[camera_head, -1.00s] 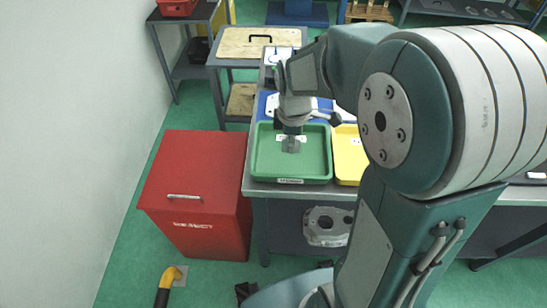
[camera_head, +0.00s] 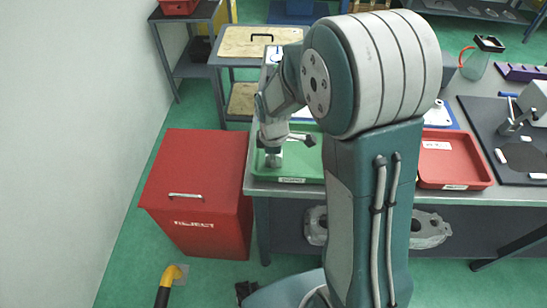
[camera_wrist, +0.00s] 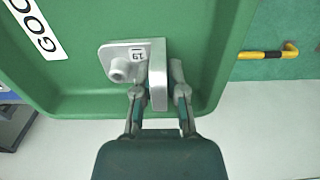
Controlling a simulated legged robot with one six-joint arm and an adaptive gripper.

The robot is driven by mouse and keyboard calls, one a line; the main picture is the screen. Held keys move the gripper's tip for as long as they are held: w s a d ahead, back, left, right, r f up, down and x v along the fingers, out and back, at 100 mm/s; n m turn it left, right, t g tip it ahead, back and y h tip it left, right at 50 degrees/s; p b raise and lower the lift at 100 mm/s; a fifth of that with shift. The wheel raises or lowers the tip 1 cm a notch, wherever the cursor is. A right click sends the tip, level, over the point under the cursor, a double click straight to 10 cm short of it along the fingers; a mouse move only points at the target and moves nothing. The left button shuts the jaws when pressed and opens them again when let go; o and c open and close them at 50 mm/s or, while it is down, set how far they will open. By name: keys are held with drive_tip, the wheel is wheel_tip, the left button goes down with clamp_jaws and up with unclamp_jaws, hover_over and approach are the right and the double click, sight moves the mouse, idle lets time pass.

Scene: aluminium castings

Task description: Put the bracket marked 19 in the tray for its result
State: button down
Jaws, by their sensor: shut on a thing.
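The bracket marked 19 (camera_wrist: 118,64) is a silver-grey casting with a round boss and an upright plate. In the wrist view my gripper (camera_wrist: 160,92) is shut on its upright plate, with one finger on each side. The bracket is over the floor of the green tray (camera_wrist: 213,60), near one side; I cannot tell whether it touches the floor. The tray bears a white label that reads GOOD in part. In the head view my gripper (camera_head: 273,155) is over the left part of the green tray (camera_head: 310,173), the bracket small and blurred beneath it.
A red tray (camera_head: 455,172) lies on the bench right of my arm. A red bin marked REJECT (camera_head: 195,185) stands on the floor left of the bench. A black board (camera_head: 500,135) is at the right. My arm hides the middle of the bench.

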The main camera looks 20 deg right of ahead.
drive_tip(key=c, duration=0.7)
unclamp_jaws()
wheel_tip(320, 180, up, 11)
drive_tip(key=shift+r, duration=0.2)
drive_tip(key=s+d+r+m+t, duration=0.1)
drive_tip(key=s+r+m+t, duration=0.1)
drive_tip(key=s+r+m, duration=0.3)
drive_tip(key=s+d+r+m+t, duration=0.1)
drive_tip(key=s+r+m+t, duration=0.2)
drive_tip(key=s+m, duration=0.6)
drive_tip(key=s+r, duration=0.2)
drive_tip(key=s, duration=0.2)
drive_tip(key=shift+s+d+r+t, duration=0.15)
drive_tip(key=shift+d+t, duration=0.15)
